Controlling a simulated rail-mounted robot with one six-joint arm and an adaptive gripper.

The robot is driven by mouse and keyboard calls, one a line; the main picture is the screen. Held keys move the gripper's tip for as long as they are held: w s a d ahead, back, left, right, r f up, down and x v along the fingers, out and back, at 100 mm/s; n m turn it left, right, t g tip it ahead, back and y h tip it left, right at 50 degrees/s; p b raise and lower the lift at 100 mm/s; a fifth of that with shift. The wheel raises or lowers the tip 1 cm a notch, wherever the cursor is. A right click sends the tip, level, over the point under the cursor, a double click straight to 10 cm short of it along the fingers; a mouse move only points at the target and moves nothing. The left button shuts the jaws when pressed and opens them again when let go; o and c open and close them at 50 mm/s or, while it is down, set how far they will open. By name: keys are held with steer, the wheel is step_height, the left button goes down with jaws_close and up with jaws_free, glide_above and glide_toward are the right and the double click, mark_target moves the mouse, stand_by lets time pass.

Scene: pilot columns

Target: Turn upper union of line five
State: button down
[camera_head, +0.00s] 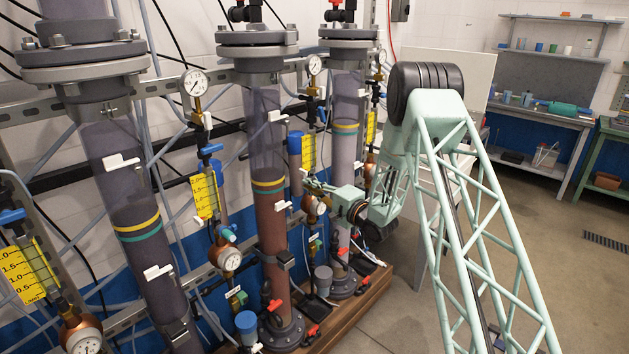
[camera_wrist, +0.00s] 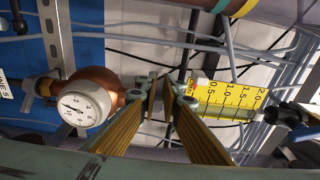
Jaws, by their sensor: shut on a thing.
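My gripper (camera_wrist: 163,97) has its two yellow-sided fingers closed at the line, between a round white gauge (camera_wrist: 84,104) on a copper-coloured body (camera_wrist: 108,84) and a flow tube with a yellow scale (camera_wrist: 238,97). The fingers are shut on the union there, which is mostly hidden behind the fingertips. A white label ending in "5" (camera_wrist: 4,84) shows at the left edge of the wrist view. In the head view my gripper (camera_head: 309,184) reaches in from the right, just below the yellow scale (camera_head: 309,152) and above the gauge (camera_head: 319,208).
A clear column with brown filling (camera_head: 271,220) stands left of my gripper, and another column (camera_head: 345,150) stands close on the right. Thin grey hoses and black cables run behind the line. Open floor (camera_head: 580,270) lies to the right.

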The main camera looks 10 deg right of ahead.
steer(key=shift+a, duration=0.15)
steer(key=shift+w+a, duration=0.25)
steer(key=shift+a, duration=0.1)
steer(key=c, duration=2.7)
jaws_free()
steer(key=shift+a, duration=0.1)
steer(key=shift+c, duration=0.2)
steer(key=v, duration=0.7)
steer(key=shift+s+d, duration=0.15)
steer(key=shift+d, duration=0.1)
steer(key=v, duration=1.1)
steer(key=shift+s+d, duration=0.2)
